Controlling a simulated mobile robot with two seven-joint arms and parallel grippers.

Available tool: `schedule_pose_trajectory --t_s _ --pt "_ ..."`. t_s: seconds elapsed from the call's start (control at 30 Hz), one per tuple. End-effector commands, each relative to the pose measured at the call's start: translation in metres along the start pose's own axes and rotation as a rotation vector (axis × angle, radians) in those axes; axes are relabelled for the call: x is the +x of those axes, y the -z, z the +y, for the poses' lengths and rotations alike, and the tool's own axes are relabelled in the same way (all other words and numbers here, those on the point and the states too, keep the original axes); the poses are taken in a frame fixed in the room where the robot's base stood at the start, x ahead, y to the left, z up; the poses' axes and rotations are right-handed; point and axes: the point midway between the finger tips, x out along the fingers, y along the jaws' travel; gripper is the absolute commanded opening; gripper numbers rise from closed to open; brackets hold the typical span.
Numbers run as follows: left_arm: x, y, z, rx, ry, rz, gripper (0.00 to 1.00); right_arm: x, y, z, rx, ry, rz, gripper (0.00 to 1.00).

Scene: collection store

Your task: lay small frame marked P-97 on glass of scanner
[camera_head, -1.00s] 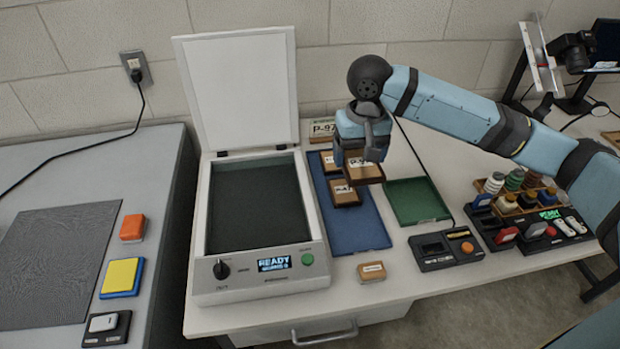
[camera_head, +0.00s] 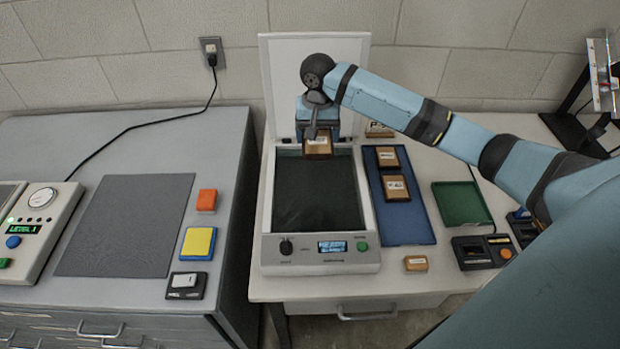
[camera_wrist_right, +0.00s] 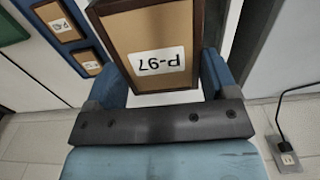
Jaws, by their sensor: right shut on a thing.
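The small frame marked P-97 (camera_wrist_right: 155,50) has a dark brown border and a tan face with a white label. It also shows in the head view (camera_head: 318,146). My right gripper (camera_head: 318,128) is shut on it and holds it over the back end of the scanner glass, in front of the raised lid. The scanner (camera_head: 270,215) has its lid (camera_head: 315,80) open upright, and its dark glass (camera_head: 315,195) is bare. Whether the frame touches the glass I cannot tell. My left gripper is not in view.
The blue tray (camera_head: 410,225) right of the scanner holds two other small frames (camera_head: 396,188). A green tray (camera_head: 462,203) lies farther right. A small wooden block (camera_head: 416,263) sits at the table's front. A labelled piece (camera_head: 378,130) stands behind the blue tray.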

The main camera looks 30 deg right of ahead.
Motion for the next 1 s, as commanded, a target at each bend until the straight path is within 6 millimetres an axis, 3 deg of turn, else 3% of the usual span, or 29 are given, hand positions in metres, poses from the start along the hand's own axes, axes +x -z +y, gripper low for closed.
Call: schedule_pose_trajectory --t_s 0.1,0.33,0.67,0.87,1.0 --pt "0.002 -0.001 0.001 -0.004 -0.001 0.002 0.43 0.035 -0.001 0.000 0.001 -0.002 -0.004 0.54" --pt "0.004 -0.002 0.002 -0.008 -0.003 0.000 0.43 0.090 -0.001 -0.001 -0.001 0.000 -0.002 0.54" --pt "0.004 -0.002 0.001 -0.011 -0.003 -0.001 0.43 0.120 0.000 0.000 0.000 0.000 0.000 0.54" --pt "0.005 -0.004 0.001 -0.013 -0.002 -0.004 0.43 0.150 -0.001 0.000 -0.001 0.000 -0.001 0.54" --pt "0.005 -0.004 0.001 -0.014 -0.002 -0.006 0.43 0.153 0.000 -0.001 -0.001 0.002 0.001 0.54"
